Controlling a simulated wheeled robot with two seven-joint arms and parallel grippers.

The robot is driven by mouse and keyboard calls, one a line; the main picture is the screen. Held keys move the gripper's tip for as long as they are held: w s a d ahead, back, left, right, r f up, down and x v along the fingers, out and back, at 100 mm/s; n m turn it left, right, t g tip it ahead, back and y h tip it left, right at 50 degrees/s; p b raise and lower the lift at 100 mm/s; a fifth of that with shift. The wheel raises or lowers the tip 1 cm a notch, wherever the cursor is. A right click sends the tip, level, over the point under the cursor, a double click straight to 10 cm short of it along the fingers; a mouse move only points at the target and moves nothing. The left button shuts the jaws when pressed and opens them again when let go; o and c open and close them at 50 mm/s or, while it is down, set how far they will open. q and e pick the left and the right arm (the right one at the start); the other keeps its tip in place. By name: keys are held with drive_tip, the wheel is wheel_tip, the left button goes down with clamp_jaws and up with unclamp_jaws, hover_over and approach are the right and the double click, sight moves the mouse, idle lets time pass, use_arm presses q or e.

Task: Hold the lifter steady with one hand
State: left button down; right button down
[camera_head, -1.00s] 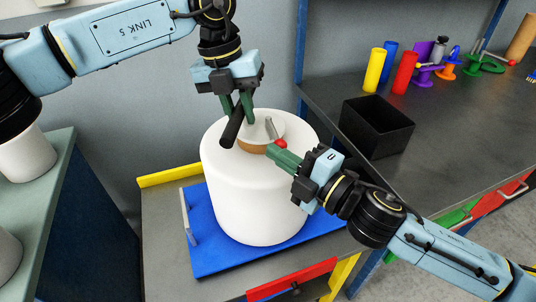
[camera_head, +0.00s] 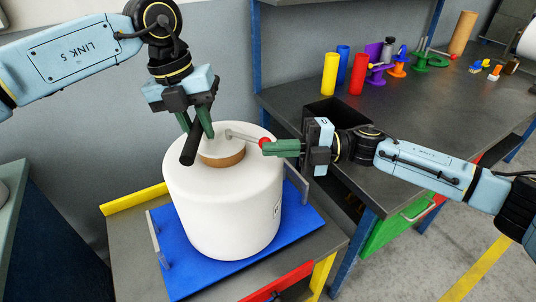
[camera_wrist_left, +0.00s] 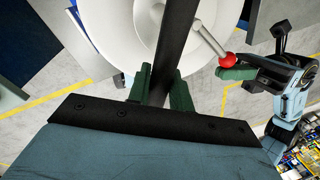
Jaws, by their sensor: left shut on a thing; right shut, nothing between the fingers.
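The lifter's black handle bar (camera_head: 190,148) is held in my left gripper (camera_head: 199,128), above the top of a large white yarn bobbin (camera_head: 222,212). The bar crosses between the green fingers in the left wrist view (camera_wrist_left: 174,42). A grey lever (camera_head: 243,136) with a red ball knob (camera_head: 265,143) reaches right from the top of the bobbin's centre. A white-topped tan core (camera_head: 226,161) shows there, partly behind the bar. My right gripper (camera_head: 270,148) is shut with its green fingertips against or beside the knob; contact is unclear. How the lifter sits inside the core is hidden.
The bobbin stands on a blue board (camera_head: 190,275) with grey handles, on a grey table with yellow and red edges. A dark workbench (camera_head: 440,108) at right carries coloured cylinders, small parts and a black bin (camera_head: 335,113). My right arm passes over its near edge.

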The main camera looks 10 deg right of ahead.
drive_tip(key=w+d+n+g, duration=0.1)
drive_tip(key=w+g, duration=0.1)
drive_tip(key=g, duration=0.1)
drive_tip(key=shift+d+n, duration=0.15)
drive_tip(key=shift+n, duration=0.25)
use_arm(q)
drive_tip(key=shift+s+d, duration=0.15)
use_arm(e)
drive_tip(key=shift+w+d, duration=0.5)
drive_tip(key=shift+w, duration=0.25)
drive_tip(key=shift+w+d, duration=0.3)
drive_tip(key=shift+w, duration=0.3)
drive_tip(key=shift+f, duration=0.1)
use_arm(q)
drive_tip(key=shift+a, duration=0.2)
use_arm(e)
drive_tip(key=s+r, duration=0.1)
drive_tip(key=s, duration=0.3)
use_arm(q)
drive_tip(key=shift+w, duration=0.2)
use_arm(e)
drive_tip(key=w+d, duration=0.2)
drive_tip(key=d, duration=0.7)
drive_tip(key=shift+w+f, duration=0.2)
drive_tip(key=shift+f, duration=0.1)
use_arm(q)
drive_tip(key=shift+r, duration=0.1)
use_arm(e)
drive_tip(key=shift+d, duration=0.1)
